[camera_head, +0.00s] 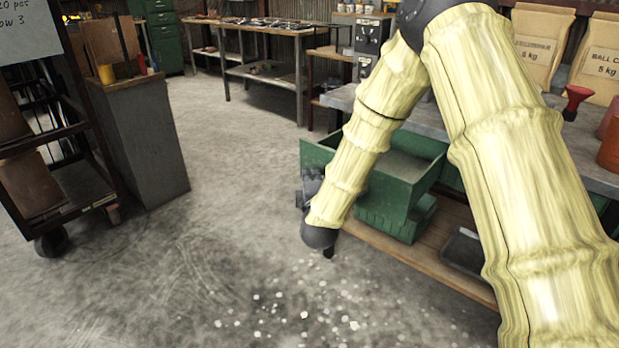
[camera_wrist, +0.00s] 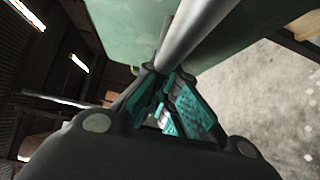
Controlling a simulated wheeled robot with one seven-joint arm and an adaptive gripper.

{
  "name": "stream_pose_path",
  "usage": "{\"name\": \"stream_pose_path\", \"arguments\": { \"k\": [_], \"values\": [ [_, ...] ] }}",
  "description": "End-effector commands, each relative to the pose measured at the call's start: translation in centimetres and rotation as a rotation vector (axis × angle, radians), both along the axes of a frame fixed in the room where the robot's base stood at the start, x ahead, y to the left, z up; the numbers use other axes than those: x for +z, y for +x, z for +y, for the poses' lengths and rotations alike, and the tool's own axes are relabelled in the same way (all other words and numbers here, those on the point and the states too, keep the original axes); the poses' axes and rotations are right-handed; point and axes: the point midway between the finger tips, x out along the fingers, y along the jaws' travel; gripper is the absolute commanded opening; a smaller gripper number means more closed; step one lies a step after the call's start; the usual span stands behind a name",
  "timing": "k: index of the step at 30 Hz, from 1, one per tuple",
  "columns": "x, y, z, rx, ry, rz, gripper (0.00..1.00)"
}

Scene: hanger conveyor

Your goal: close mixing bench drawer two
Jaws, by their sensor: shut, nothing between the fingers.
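A green drawer (camera_head: 408,188) stands pulled out from under the bench in the head view, with its open top showing a grey interior. My arm crosses in front of it and hides part of its near side. My gripper (camera_head: 311,182) is at the drawer's outer left end, small and partly hidden by my arm. In the wrist view my gripper (camera_wrist: 172,112) is shut, with teal finger pads close together. A silver bar (camera_wrist: 195,40), seemingly the handle, runs in front of the green drawer face (camera_wrist: 120,25). I cannot tell whether the fingers touch the bar.
The bench top (camera_head: 345,98) is at the right, with paper sacks (camera_head: 540,45) and a red funnel (camera_head: 575,100). A wooden lower shelf (camera_head: 430,262) lies below the drawer. A grey cabinet (camera_head: 145,140) and a wheeled rack (camera_head: 55,190) stand left. Floor between is clear, with pale specks.

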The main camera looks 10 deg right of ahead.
Motion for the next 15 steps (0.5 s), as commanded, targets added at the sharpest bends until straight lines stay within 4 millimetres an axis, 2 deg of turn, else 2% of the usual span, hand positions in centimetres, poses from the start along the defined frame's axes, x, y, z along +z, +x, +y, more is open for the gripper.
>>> {"name": "stream_pose_path", "arguments": {
  "k": [8, 11, 15],
  "values": [
    [0.1, 0.5, -0.6, -0.001, -0.001, 0.000, 0.00],
    [0.2, 1.2, -1.6, -0.001, -0.003, -0.001, 0.00],
    [0.3, 3.2, -4.1, -0.001, -0.004, -0.001, 0.00]
  ]
}}
